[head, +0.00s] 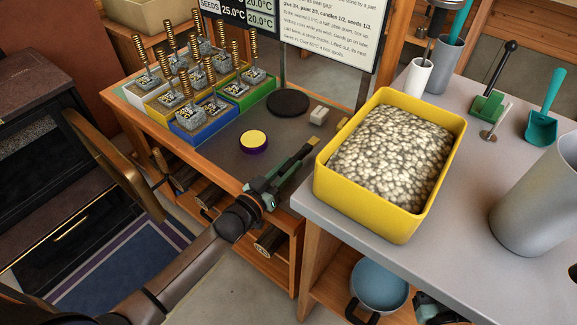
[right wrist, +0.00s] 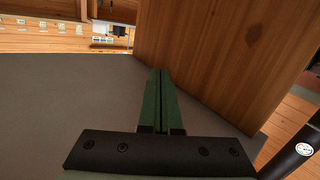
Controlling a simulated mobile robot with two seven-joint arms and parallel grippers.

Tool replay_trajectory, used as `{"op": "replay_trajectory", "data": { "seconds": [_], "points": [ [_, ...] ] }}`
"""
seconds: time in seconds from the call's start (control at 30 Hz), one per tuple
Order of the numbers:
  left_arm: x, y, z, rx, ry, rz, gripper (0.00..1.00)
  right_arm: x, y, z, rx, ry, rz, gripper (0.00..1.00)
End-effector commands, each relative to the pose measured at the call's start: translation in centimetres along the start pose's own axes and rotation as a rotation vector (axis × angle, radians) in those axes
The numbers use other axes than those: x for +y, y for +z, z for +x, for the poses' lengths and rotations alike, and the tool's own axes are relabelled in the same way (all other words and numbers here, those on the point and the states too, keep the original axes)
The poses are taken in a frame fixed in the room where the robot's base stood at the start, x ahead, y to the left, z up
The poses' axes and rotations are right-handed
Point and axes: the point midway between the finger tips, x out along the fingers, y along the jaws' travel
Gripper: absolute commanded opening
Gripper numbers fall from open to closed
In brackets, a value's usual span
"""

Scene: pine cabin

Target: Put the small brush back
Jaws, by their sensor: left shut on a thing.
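My left gripper (head: 277,183) reaches over the front edge of the dark table mat. It is shut on the small brush (head: 306,149), a slim dark piece with a yellowish tip pointing up and right. The jaws hide part of the brush, and I cannot tell whether it touches the mat. My right gripper (right wrist: 160,75) shows in the right wrist view with its green fingers together and nothing visible between them.
Coloured trays (head: 203,132) hold weights with coiled springs. A yellow tub (head: 330,187) of pale pebbles stands right on the grey counter (head: 455,215).

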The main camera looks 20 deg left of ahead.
Motion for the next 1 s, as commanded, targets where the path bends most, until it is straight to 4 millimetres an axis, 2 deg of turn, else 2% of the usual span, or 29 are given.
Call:
{"op": "replay_trajectory", "data": {
  "seconds": [0.27, 0.63, 1.0],
  "points": [
    [0.0, 0.2, 0.0, 0.001, 0.001, 0.000, 0.00, 0.1, -0.5, 0.0, 0.025, 0.002, -0.008, 0.00],
    [-0.1, 0.6, 0.0, 0.001, 0.001, 0.000, 0.00, 0.3, -2.5, 0.2, 0.089, 0.003, -0.027, 0.00],
    [-0.2, 0.9, 0.0, 0.001, 0.000, 0.000, 0.00, 0.3, -3.0, 0.1, 0.120, 0.001, -0.040, 0.00]
  ]
}}
